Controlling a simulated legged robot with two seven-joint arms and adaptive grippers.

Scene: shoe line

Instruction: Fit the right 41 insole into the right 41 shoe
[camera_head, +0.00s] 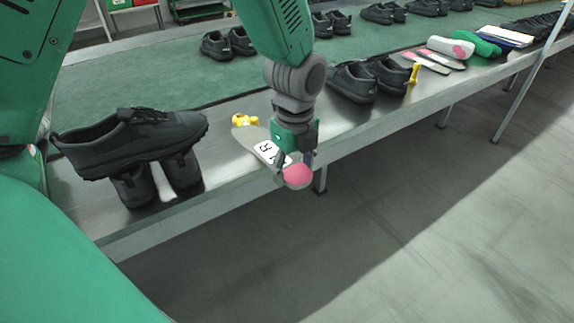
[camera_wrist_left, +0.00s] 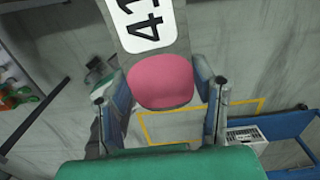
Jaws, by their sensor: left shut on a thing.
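My left gripper (camera_head: 296,165) is shut on the grey insole (camera_head: 245,138), at its pink heel pad (camera_head: 298,176). The insole has a white label with an R in the head view. The left wrist view shows the pink pad (camera_wrist_left: 161,81) between the two fingers and the label (camera_wrist_left: 146,22) reading 41. The insole is over the bench's front edge, its far end pointing left. My right gripper is out of view.
A yellow object (camera_head: 245,120) stands behind the insole. A pair of black shoes (camera_head: 368,78) and a yellow-handled tool (camera_head: 413,74) are to the right on the metal bench (camera_head: 225,185). More insoles (camera_head: 427,62) lie further right. The floor in front is clear.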

